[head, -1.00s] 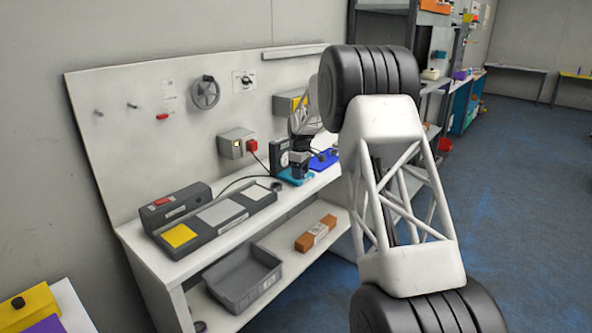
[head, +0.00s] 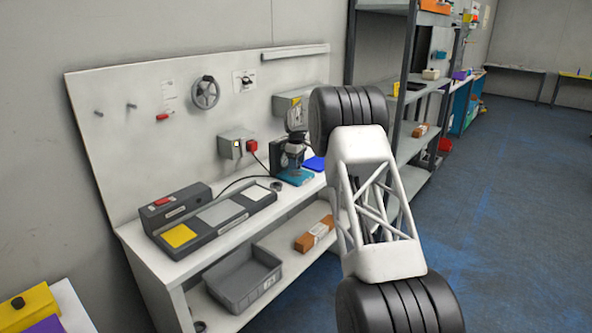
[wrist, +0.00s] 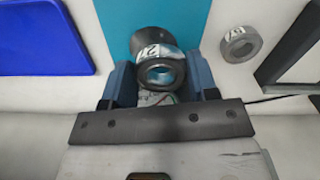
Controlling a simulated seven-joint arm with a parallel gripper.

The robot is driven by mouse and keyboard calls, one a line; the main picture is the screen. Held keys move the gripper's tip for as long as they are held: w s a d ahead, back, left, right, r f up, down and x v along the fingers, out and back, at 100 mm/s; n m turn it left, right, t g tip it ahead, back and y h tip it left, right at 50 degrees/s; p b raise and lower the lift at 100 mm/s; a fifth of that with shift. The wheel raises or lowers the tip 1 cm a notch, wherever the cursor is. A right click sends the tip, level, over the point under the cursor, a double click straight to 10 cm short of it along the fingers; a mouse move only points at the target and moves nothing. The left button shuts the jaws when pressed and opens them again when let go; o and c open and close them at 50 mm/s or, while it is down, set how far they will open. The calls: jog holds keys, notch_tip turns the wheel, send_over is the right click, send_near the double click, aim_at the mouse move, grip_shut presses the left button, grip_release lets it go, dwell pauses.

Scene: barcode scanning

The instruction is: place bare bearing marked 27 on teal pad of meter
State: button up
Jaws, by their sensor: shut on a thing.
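My gripper (wrist: 162,85) is shut on a metal ring bearing (wrist: 161,73), held between its two blue fingers. The bearing's white label looks upside down and seems to read 27. The meter's teal pad (wrist: 201,15) shows behind and around the bearing in the wrist view. A dark round shape (wrist: 150,42) shows just beyond the bearing; I cannot tell what part it is. In the head view my gripper is at the meter (head: 279,156), over its teal base (head: 293,178). The bearing cannot be made out there, and I cannot tell whether it touches the pad.
A second labelled ring (wrist: 241,43) lies on the white bench beside the teal pad; it also shows in the head view (head: 277,185). A blue mat (wrist: 45,35) lies on the other side. A dark console (head: 160,240) with yellow and grey panels stands further left.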

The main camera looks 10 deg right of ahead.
aim_at(296, 174)
jog(key=shift+w+f, duration=0.1)
jog(key=shift+w, duration=0.6)
jog(key=shift+f, duration=0.1)
jog(key=shift+f, duration=1.65)
jog(key=shift+f, duration=0.15)
jog(key=o, duration=1.1)
jog(key=shift+c, duration=0.2)
notch_tip(296, 174, up, 12)
jog(key=shift+r, duration=0.15)
